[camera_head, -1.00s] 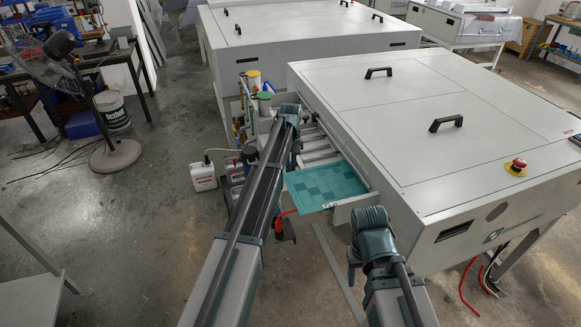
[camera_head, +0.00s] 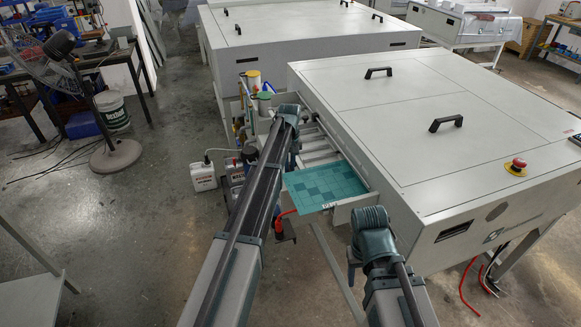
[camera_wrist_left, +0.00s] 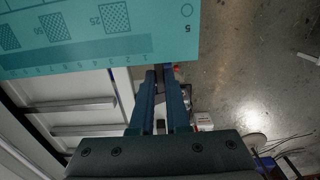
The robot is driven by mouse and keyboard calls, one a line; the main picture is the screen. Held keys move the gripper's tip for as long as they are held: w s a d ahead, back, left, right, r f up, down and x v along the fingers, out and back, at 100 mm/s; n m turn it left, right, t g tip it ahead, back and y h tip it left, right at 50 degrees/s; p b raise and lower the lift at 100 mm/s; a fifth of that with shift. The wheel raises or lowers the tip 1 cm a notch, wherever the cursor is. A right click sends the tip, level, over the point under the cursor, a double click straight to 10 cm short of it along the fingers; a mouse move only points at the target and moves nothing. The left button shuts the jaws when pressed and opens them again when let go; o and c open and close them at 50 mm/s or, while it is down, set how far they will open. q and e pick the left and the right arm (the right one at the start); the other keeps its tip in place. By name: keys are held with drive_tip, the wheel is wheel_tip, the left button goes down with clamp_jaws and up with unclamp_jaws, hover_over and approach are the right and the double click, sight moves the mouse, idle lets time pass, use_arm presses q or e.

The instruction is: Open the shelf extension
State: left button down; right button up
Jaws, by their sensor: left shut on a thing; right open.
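The shelf extension (camera_head: 342,212) is the light roller tray along the left side of the near plate processor. Its rails and rollers also show in the left wrist view (camera_wrist_left: 75,106). A teal patterned plate (camera_head: 325,186) lies over its front part; in the left wrist view the plate (camera_wrist_left: 100,30) fills the top left. My left gripper (camera_wrist_left: 165,72) has its fingers close together beside the tray, shut on part of it; the exact contact is hard to see. In the head view my left wrist hides that place. My right gripper (camera_head: 353,268) is open, low in front of the machine's near corner, partly hidden by its wrist.
The near plate processor (camera_head: 440,120) has black handles and a red emergency button (camera_head: 518,164). White bottles (camera_head: 203,176) stand on the floor left of my left arm. A red cable (camera_head: 466,290) hangs at the right. A fan stand (camera_head: 115,155) is at the far left; open floor lies between.

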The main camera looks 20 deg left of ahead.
use_arm(q)
drive_tip(key=s+a, duration=0.6)
drive_tip(key=a, duration=0.3)
drive_tip(key=shift+s+a, duration=0.15)
drive_tip(key=shift+a, duration=0.05)
drive_tip(key=c, duration=0.9)
unclamp_jaws()
drive_tip(key=shift+r, duration=0.1)
wheel_tip(320, 180, up, 14)
drive_tip(key=p, duration=1.4)
drive_tip(key=shift+f, duration=0.25)
